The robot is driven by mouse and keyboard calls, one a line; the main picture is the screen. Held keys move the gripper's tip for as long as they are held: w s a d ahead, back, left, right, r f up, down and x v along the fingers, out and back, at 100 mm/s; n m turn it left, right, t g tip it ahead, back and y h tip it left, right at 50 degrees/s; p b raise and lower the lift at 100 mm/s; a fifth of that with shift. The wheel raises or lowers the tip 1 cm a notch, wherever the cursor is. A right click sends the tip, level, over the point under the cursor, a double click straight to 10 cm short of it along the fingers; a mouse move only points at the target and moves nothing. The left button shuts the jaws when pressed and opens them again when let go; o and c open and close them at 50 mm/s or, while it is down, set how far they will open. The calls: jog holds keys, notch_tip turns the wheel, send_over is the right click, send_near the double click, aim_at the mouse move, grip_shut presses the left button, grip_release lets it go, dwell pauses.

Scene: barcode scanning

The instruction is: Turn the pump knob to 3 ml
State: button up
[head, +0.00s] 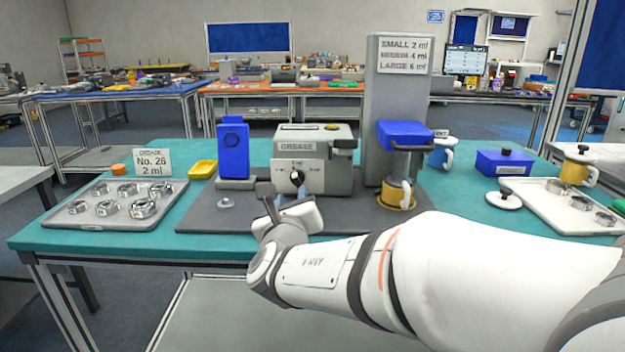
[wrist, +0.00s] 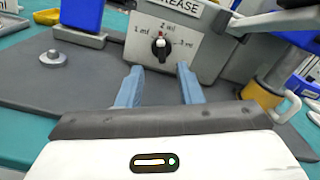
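The grey grease pump (head: 315,160) stands on a dark mat, with a white dial plate on its front. The black pump knob (head: 297,177) is in the middle of that plate. In the wrist view the knob (wrist: 160,46) has 1 ml printed on its left, 2 ml above and 3 ml on its right. Its red-tipped pointer appears to face up, toward 2 ml. My gripper (wrist: 158,72) is open and empty, its two blue fingers apart, below and in front of the knob, not touching it. It also shows in the head view (head: 283,200).
A blue upright device (head: 233,150) stands left of the pump. A tall grey dispenser with a blue head (head: 404,133) and a yellow mug (head: 396,196) stands right. A tray of metal rings (head: 80,219) is at left.

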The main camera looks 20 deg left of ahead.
aim_at(295, 179)
jog(key=x, duration=0.7)
jog(key=shift+w+b, duration=0.4)
jog(key=shift+c, duration=0.4)
grip_shut()
